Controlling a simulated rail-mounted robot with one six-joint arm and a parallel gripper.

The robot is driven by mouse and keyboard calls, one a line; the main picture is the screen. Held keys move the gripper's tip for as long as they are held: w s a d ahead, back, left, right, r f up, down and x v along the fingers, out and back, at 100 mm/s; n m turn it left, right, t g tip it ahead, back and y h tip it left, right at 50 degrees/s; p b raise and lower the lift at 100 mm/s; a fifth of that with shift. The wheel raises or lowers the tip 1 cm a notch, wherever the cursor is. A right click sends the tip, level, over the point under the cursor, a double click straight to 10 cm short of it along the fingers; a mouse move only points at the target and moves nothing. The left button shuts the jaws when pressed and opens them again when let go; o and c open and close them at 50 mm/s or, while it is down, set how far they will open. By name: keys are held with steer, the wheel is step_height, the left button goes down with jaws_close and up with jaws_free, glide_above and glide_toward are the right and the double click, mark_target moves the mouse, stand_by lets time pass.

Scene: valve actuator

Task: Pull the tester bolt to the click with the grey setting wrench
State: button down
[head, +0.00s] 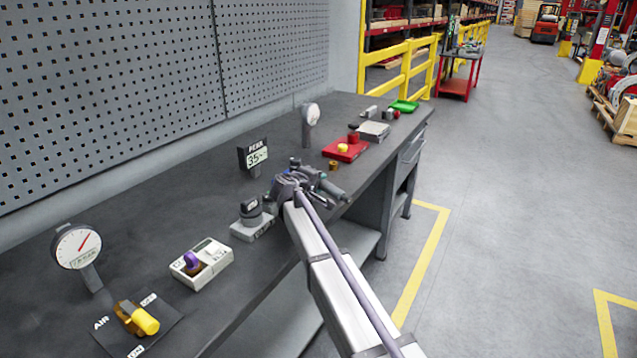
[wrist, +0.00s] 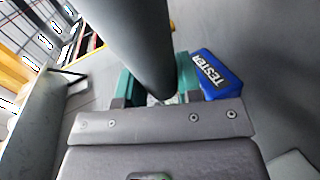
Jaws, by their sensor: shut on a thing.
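My gripper (head: 300,181) is over the middle of the bench in the head view. In the wrist view its teal fingers (wrist: 160,92) are shut on a thick grey cylinder, which looks like the handle of the grey setting wrench (wrist: 138,42). The cylinder runs up and away from the fingers. A blue block labelled TESTER (wrist: 215,74) is just right of the fingers. The tester bolt and the wrench's working end are hidden, so I cannot tell if they are engaged. A display marked PEAK (head: 254,155) stands behind my gripper and reads about 35.
A grey block with a dark knob (head: 252,219) and a pale box with a purple knob (head: 201,263) are left of my gripper. Another gauge (head: 77,246) and a yellow valve (head: 137,318) are front left.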

steer(key=shift+a+r+p, duration=0.25)
steer(key=shift+r+p, duration=0.4)
steer(key=shift+r, duration=0.2)
steer(key=shift+d+r+p, duration=0.15)
steer(key=shift+r+p, duration=1.4)
steer(key=shift+r+p, duration=0.95)
steer(key=shift+f, duration=0.2)
